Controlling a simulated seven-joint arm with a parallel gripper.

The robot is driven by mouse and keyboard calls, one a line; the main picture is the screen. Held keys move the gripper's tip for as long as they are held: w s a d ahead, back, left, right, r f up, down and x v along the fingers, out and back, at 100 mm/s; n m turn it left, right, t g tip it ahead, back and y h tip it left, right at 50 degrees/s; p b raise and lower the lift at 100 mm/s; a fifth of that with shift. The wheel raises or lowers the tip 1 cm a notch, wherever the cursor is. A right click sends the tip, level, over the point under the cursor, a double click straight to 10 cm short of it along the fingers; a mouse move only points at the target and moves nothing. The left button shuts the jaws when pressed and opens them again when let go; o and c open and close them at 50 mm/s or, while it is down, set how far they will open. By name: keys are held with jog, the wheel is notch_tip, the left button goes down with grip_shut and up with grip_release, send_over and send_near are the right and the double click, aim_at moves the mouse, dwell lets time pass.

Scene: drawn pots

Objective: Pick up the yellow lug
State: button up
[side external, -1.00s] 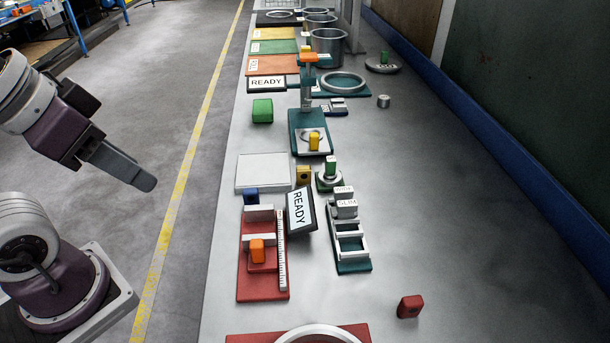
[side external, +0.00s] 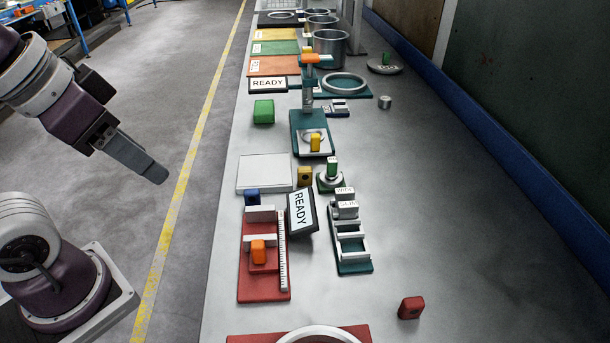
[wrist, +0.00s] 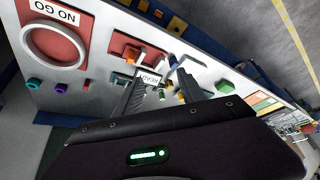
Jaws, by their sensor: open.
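A yellow block with a dark hole (side external: 304,176) stands on the grey bench, at the right edge of a pale square plate (side external: 264,173). A second yellow piece (side external: 315,142) sits on the teal press stand behind it; I cannot tell which is the lug. My gripper (side external: 158,178) hangs over the floor to the left of the bench, well apart from both. In the wrist view my gripper (wrist: 160,66) shows two spread fingers with nothing held; small yellow parts near the right finger are too small to tell apart.
A tilted READY sign (side external: 300,208) stands just in front of the yellow block, by a red fixture (side external: 251,288) with an orange block. A blue block (side external: 251,197), a teal rack (side external: 353,267) and a green block (side external: 263,111) are nearby. The right bench side is mostly clear.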

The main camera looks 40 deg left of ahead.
jog(key=w+r+m+g, duration=0.2)
jog(key=w, duration=0.8)
jog(key=m+g, duration=0.3)
jog(key=m, duration=0.3)
send_near(305, 169)
jog(key=s+f, duration=0.1)
jog(key=s, duration=0.1)
jog(key=shift+m, duration=0.3)
jog(key=f, duration=0.3)
jog(key=w+f, duration=0.1)
jog(key=f, duration=0.2)
jog(key=w+f, duration=0.1)
jog(key=f, duration=0.3)
jog(key=shift+w, duration=0.15)
jog(key=shift+c, duration=0.5)
grip_shut()
